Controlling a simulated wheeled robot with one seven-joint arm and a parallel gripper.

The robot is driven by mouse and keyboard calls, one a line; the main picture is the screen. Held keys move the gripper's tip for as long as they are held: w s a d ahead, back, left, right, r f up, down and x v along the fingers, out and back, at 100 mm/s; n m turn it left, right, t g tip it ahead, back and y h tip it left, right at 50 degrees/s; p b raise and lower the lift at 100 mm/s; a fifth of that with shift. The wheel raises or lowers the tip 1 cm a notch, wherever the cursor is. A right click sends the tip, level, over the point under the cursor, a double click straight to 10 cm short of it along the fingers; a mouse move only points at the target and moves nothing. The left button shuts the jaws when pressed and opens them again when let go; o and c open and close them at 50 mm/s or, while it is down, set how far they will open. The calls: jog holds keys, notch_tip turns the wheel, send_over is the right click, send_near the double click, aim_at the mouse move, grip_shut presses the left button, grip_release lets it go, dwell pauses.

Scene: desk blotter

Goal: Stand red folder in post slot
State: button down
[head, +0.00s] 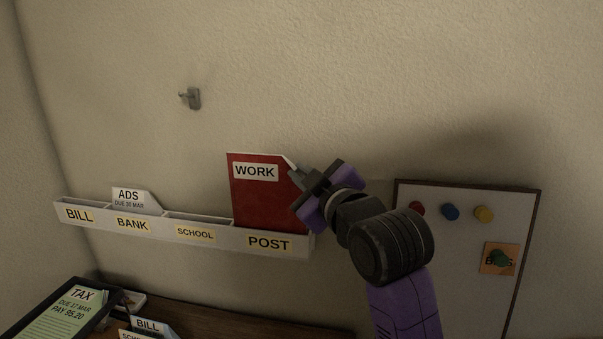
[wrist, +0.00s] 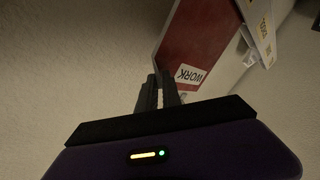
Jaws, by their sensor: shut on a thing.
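The red folder (head: 262,203), labelled WORK, stands upright at the POST slot (head: 300,244) of the wall rack. Its lower edge is hidden behind the rack's front wall. My gripper (head: 297,177) is shut on the folder's upper right edge. In the wrist view the folder (wrist: 196,38) extends away from the fingertips (wrist: 160,80), with its WORK label upside down beside them. The wrist view does not clearly show how deep the folder sits in the slot.
The rack (head: 155,226) also has BILL, BANK and SCHOOL slots. An ADS card (head: 129,197) stands in the BANK slot. A whiteboard (head: 455,225) with magnets hangs at right, and a hook (head: 191,97) is on the wall. A TAX paper (head: 70,315) and other cards lie below.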

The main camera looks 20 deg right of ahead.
jog(key=c, duration=1.5)
grip_release()
jog(key=shift+o, duration=0.2)
jog(key=shift+f, duration=0.1)
jog(key=shift+s, duration=0.1)
jog(key=s+b, duration=0.1)
jog(key=s, duration=0.6)
jog(key=shift+s+r, duration=0.2)
jog(key=shift+s, duration=0.15)
